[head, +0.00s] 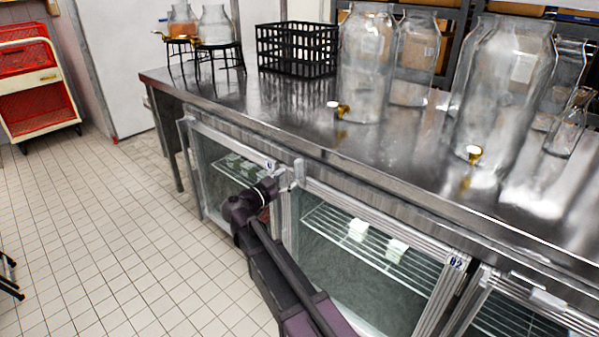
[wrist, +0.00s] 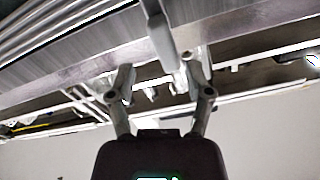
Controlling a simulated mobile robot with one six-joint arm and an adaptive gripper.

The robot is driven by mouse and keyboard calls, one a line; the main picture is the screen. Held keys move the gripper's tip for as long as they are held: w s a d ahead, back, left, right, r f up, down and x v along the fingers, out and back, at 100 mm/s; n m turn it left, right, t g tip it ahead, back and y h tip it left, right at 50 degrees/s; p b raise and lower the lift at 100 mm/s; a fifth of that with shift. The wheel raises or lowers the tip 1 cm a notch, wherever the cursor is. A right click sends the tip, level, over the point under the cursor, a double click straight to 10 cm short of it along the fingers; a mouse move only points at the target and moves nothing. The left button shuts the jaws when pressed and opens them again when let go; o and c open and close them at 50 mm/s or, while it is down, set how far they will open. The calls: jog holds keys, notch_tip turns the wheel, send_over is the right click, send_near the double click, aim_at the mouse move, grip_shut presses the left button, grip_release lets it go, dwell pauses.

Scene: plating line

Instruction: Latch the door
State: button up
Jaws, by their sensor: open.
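Glass-fronted doors with metal frames line the front under a steel counter. The left door (head: 222,170) stands left of my gripper, and the middle door (head: 345,262), labelled B2, stands to its right. I cannot tell which door is meant or whether either is fully closed. A light grey latch handle (head: 299,170) sits at the top left corner of the middle door. My gripper (head: 286,178) is open close beside this handle. In the wrist view, a grey bar-like handle (wrist: 160,35) hangs above and between the open fingers (wrist: 160,82). I cannot tell whether they touch it.
The steel counter (head: 270,112) carries glass dispensers (head: 365,75), a black crate (head: 297,50) and two jars on stands. Another grey handle (head: 547,299) sits on the right door. A red and cream cart (head: 38,85) stands far left.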

aim_at(297, 173)
jog(key=shift+x, duration=2.9)
